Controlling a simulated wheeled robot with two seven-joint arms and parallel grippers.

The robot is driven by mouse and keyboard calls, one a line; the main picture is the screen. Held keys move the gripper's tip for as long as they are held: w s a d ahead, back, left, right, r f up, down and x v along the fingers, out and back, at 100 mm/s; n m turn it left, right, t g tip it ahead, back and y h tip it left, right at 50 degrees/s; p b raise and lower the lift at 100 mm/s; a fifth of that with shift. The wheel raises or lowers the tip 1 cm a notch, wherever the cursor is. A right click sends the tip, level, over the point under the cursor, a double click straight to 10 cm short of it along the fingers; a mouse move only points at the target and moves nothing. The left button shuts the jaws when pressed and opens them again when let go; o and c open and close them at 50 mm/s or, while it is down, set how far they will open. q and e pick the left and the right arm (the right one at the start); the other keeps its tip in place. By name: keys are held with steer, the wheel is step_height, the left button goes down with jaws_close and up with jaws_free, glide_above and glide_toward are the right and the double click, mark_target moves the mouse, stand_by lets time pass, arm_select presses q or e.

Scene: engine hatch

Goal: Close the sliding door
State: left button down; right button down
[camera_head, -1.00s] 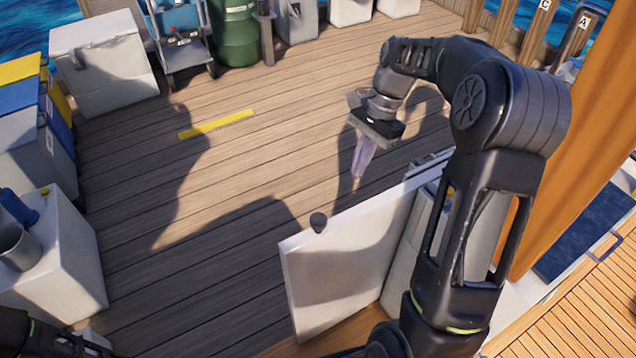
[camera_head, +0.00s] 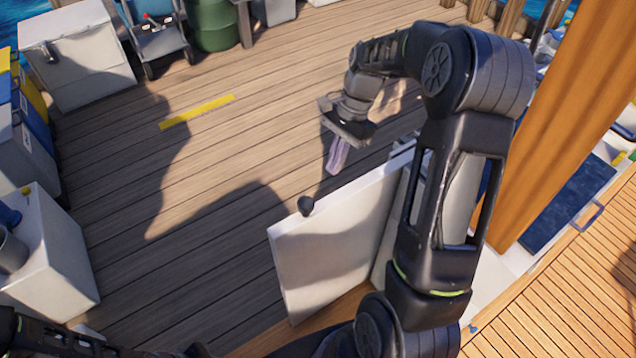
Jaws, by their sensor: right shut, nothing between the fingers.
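A white panel (camera_head: 325,250), which looks like the sliding door, stands upright at lower centre, with a dark round knob (camera_head: 306,206) on its top edge near the left end. My right gripper (camera_head: 337,158) points down beyond the panel's top edge, above and to the right of the knob in the picture. Its pale fingers are shut and empty, and it looks apart from the knob. My right arm hides the right end of the panel. My left arm shows only at the bottom left corner; its gripper is not in view.
Open wooden deck (camera_head: 215,135) with a yellow strip (camera_head: 197,112) lies beyond the panel. White boxes (camera_head: 40,255) stand at the left, and a cart (camera_head: 158,40) and a green barrel (camera_head: 214,25) at the back. A large orange-brown wooden post (camera_head: 560,130) rises at the right, close to my right arm.

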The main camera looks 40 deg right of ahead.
mark_target(317, 204)
steer(key=x, duration=0.3)
steer(key=shift+s+a+f, duration=0.1)
steer(key=shift+a+f, duration=0.05)
steer(key=shift+f, duration=0.2)
steer(key=a, duration=0.1)
steer(key=a+p, duration=0.1)
steer(key=a, duration=0.1)
steer(key=shift+s+a+f, duration=0.15)
arm_select(q)
steer(key=shift+s+r, duration=0.1)
steer(key=shift+r, duration=0.65)
arm_select(e)
steer(key=shift+a+f, duration=0.15)
steer(key=shift+a, duration=0.2)
steer(key=shift+a, duration=0.15)
